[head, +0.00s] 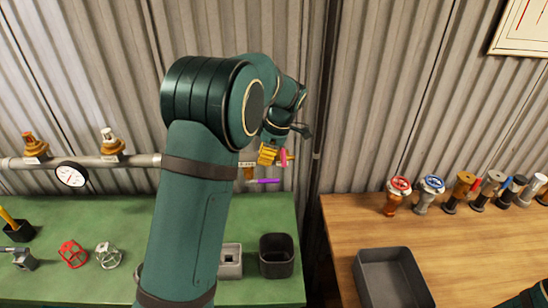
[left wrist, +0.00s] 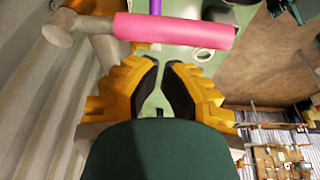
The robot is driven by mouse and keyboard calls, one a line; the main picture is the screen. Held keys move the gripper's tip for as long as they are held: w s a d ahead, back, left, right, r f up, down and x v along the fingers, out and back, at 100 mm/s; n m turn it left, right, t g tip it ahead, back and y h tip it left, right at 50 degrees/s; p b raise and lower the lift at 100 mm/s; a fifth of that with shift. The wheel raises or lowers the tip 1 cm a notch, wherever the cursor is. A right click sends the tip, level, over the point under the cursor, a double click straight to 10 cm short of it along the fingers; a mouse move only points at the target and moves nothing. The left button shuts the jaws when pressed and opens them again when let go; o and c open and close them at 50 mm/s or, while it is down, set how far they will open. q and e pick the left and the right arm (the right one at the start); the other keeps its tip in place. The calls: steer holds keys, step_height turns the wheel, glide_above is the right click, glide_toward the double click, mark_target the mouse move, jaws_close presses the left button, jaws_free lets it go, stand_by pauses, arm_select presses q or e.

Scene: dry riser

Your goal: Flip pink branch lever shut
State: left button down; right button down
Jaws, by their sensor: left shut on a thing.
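The pink branch lever (left wrist: 175,30) lies across the top of the left wrist view, joined at its left to a grey metal stem. It also shows in the head view (head: 283,157) at the right end of the wall pipe. My left gripper (left wrist: 161,64) has its yellow fingers nearly together with black pads facing. In the head view my left gripper (head: 268,154) is right beside the lever. My right gripper is not in view.
A purple lever (head: 265,181) sits just below the pink one. The grey pipe (head: 130,160) carries a gauge (head: 71,174) and valves. A dark open box (head: 277,256) stands on the green bench below. Several valves line the wooden bench (head: 465,235) at right, with a grey tray (head: 392,254).

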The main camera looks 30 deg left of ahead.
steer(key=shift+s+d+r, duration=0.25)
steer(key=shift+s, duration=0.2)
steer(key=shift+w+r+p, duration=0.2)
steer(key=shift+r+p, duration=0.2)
steer(key=shift+p, duration=0.2)
arm_select(q)
steer(key=s+a+v, duration=0.1)
steer(key=v, duration=0.8)
steer(key=shift+w+r, duration=0.3)
steer(key=shift+r, duration=0.1)
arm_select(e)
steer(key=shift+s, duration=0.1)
